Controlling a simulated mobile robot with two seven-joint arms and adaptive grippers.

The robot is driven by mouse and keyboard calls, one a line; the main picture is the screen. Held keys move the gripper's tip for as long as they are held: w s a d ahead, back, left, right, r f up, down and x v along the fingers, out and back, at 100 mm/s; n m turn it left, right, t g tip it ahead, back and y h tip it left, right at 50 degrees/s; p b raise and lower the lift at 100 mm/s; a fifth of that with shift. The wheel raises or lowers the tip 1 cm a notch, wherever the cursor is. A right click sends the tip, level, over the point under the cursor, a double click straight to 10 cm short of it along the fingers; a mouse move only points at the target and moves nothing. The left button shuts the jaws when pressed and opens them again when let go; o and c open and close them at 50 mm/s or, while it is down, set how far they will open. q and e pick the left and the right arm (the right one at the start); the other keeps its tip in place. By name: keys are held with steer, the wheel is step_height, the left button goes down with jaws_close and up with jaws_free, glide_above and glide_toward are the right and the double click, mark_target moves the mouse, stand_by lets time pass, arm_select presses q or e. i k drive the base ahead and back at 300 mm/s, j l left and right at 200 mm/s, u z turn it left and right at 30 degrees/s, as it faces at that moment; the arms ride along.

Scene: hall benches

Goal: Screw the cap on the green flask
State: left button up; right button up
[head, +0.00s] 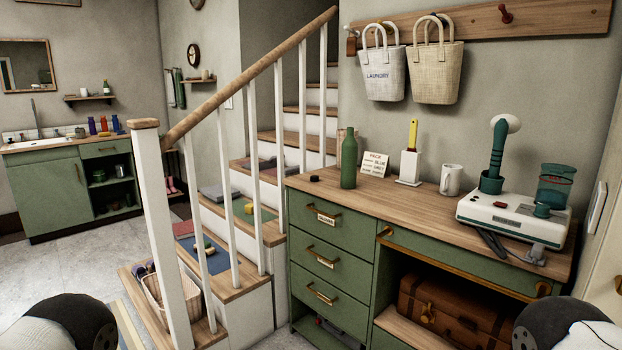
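A green flask (348,163) stands upright on the wooden top of the green bench (420,203), near its left end. Its narrow neck points up, and I see no separate cap on it. A small dark round piece (314,178), which looks like a cap, lies flat on the bench top to the left of the flask, apart from it. Neither gripper shows. Only rounded black and white parts of my arms show at the lower left and lower right corners, well short of the flask.
Right of the flask stand a lettered card (374,163), a white holder (410,168) with a yellow-handled tool, a mug (451,180) and a white appliance (515,218). A stair railing (250,80) rises at left. The bench's front strip is mostly clear.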

mark_target(349, 146)
steer(key=i+j+z, duration=0.3)
steer(key=i+j, duration=0.3)
steer(key=i, duration=0.25)
steer(key=i+j+z, duration=0.3)
steer(key=i+j, duration=0.45)
